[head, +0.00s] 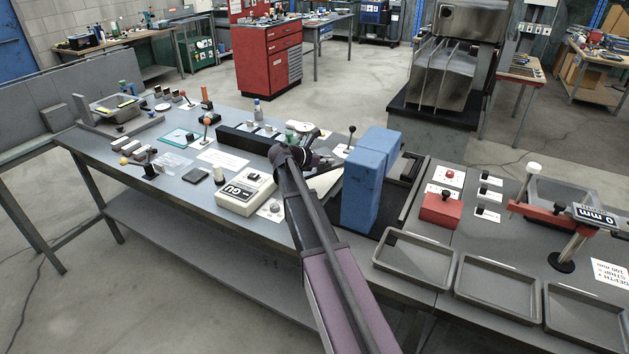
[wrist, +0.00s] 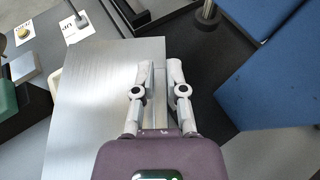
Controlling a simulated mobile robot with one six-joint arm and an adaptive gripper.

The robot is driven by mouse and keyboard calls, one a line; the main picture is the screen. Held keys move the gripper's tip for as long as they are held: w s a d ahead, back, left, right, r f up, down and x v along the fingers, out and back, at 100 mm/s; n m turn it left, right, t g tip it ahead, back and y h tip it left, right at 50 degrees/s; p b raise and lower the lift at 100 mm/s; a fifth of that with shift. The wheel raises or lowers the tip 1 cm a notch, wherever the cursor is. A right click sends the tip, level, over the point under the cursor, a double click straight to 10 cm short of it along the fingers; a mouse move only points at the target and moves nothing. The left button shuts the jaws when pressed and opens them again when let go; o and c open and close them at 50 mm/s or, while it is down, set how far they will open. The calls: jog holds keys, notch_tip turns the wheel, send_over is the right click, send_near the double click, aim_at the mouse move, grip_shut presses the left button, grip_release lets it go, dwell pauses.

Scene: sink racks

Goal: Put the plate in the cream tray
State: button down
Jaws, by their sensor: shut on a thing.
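A flat, silver-grey metal plate (wrist: 95,110) fills the left middle of the wrist view. My gripper (wrist: 161,78) is shut on the plate near its right edge, with one finger over its face. In the head view my gripper (head: 291,153) is over the middle of the bench, left of the blue blocks, largely hidden by my arm. A pale surface just right of my arm there may be the plate. No tray looks clearly cream. Three shallow trays, grey in this light, stand along the front right: left (head: 388,262), middle (head: 470,292) and right (head: 556,318).
Tall blue blocks (head: 362,190) stand close to the right of my gripper. A cream meter box (head: 240,200) stands to its left, a long black block (head: 243,142) behind. A red box (head: 440,209) and a red-armed stand (head: 545,216) are behind the trays. The tray interiors look empty.

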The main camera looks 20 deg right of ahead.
jog(key=w+d+f+n+t+b, duration=0.1)
jog(key=w+d+t, duration=0.1)
jog(key=w, duration=0.1)
jog(key=w+d+f+n+t+y+b, duration=0.1)
jog(key=w+n+t, duration=0.1)
jog(key=w, duration=0.1)
jog(key=w+d+f+n+t+y+b, duration=0.1)
jog(key=w+d+n, duration=0.1)
jog(key=w, duration=0.1)
jog(key=shift+w+d+f+t, duration=0.1)
jog(key=shift+d+f+t, duration=0.2)
jog(key=shift+d+t, duration=0.1)
jog(key=shift+w+d+n+t, duration=0.15)
jog(key=shift+w+n+t, duration=0.25)
jog(key=shift+n, duration=0.1)
jog(key=shift+f, duration=0.1)
jog(key=b, duration=0.7)
send_over(329, 180)
notch_tip(329, 180, down, 6)
jog(key=shift+s+f, duration=0.1)
jog(key=shift+f, duration=0.1)
notch_tip(329, 180, down, 4)
jog(key=b, duration=0.3)
jog(key=shift+r, duration=0.25)
jog(key=c, duration=0.7)
grip_release()
